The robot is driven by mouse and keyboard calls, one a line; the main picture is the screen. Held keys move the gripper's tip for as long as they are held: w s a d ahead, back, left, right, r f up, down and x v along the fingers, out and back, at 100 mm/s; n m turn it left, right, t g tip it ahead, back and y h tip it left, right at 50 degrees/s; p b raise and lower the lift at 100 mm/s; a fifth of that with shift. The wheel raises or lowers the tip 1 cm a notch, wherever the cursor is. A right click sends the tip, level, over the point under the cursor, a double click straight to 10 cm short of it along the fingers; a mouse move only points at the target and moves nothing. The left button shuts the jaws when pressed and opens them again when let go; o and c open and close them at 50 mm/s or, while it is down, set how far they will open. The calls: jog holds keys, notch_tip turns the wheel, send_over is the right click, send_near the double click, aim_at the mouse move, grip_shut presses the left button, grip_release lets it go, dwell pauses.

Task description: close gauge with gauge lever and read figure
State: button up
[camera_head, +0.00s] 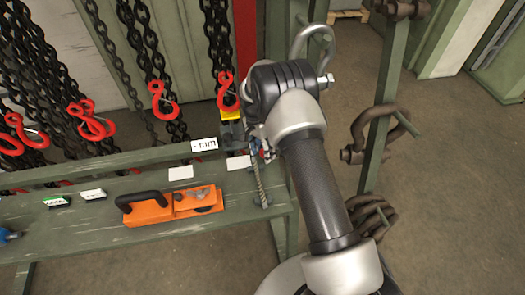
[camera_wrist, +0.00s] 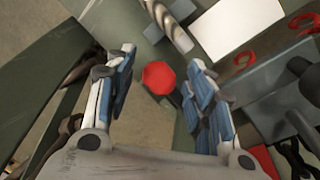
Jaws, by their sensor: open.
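My gripper (camera_wrist: 165,75) is open, with its two blue-padded fingers apart. In the wrist view a red many-sided knob-like piece (camera_wrist: 158,77) shows between the fingers, with no visible contact; I cannot tell whether it is the gauge lever. In the head view my gripper (camera_head: 262,143) is mostly hidden behind my wrist, at the right end of the green bench. An orange tool (camera_head: 172,206) with a black handle lies on the bench, left of my gripper. I cannot tell for certain whether it is the gauge. No figure is readable.
Dark chains with red hooks (camera_head: 158,100) hang behind the bench (camera_head: 90,230). A yellow block (camera_head: 230,115) and a white label (camera_head: 205,144) are close left of my gripper. A twisted rod (camera_head: 259,187) stands just below it. Rusty shackles (camera_head: 375,135) hang on a post at right.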

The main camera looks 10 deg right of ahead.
jog(key=shift+c, duration=0.4)
grip_shut()
